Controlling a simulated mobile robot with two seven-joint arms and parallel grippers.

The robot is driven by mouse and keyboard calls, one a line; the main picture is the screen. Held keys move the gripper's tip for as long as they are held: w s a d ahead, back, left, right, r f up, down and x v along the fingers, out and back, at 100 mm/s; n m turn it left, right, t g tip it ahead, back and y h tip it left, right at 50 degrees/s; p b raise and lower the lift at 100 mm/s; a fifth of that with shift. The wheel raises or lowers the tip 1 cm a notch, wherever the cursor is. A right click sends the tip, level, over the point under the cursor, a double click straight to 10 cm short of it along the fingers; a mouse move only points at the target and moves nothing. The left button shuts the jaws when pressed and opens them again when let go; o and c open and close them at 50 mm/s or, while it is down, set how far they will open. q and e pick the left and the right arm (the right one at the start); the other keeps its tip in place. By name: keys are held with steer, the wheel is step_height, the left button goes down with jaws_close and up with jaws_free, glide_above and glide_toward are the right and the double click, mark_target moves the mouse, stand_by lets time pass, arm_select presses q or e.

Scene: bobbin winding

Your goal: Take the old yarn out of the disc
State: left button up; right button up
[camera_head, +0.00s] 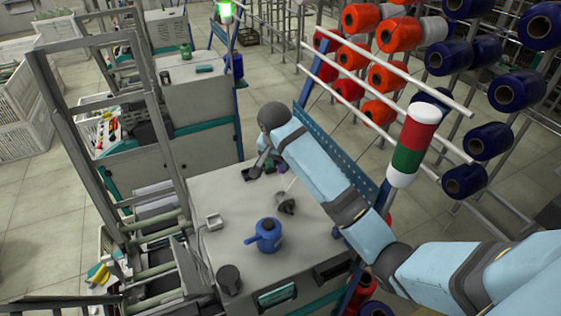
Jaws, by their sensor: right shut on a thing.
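My right arm comes in from the lower right and bends down at its wrist over the grey machine top. My right gripper (255,170) is small in the view, low near the blue perforated panel at the back of that top. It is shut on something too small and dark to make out. A dark grey round part (286,203), possibly the disc, sits on the top to the right of the gripper. A thin pale line (291,184) rises beside it; I cannot tell whether it is yarn. My left gripper is not in view.
A blue jug-like container (264,236), a dark cup (229,280) and a small light grey holder (214,222) stand on the machine top. A red, white and green signal lamp (414,145) stands to the right, before racks of orange and blue yarn cones (465,180).

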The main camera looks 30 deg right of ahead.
glide_above(281, 201)
steer(key=shift+s+a+x, duration=0.1)
steer(key=shift+a+x, duration=0.05)
steer(key=shift+x, duration=1)
steer(key=shift+s+a+x, duration=0.1)
steer(key=shift+a+x, duration=0.1)
steer(key=shift+x, duration=0.9)
steer(key=shift+s+a+x, duration=0.15)
steer(key=shift+x, duration=1)
steer(key=shift+f, duration=0.35)
steer(key=shift+s+a+x, duration=0.15)
steer(key=shift+x, duration=0.7)
steer(key=shift+s+a+x, duration=0.1)
steer(key=shift+a+x, duration=0.05)
steer(key=shift+x, duration=0.7)
steer(key=shift+f, duration=0.2)
steer(key=shift+s+a+f, duration=0.15)
steer(key=shift+s+f, duration=0.1)
steer(key=shift+f, duration=0.2)
steer(key=shift+s+a+f, duration=0.15)
steer(key=shift+s+f, duration=0.1)
steer(key=shift+f, duration=0.2)
steer(key=shift+r, duration=0.1)
steer(key=shift+w+d+r, duration=0.1)
steer(key=shift+w+r, duration=0.15)
steer(key=shift+r, duration=0.3)
steer(key=shift+w+r, duration=0.2)
steer(key=shift+r, duration=0.3)
steer(key=shift+d+r, duration=0.15)
steer(key=shift+r, duration=0.35)
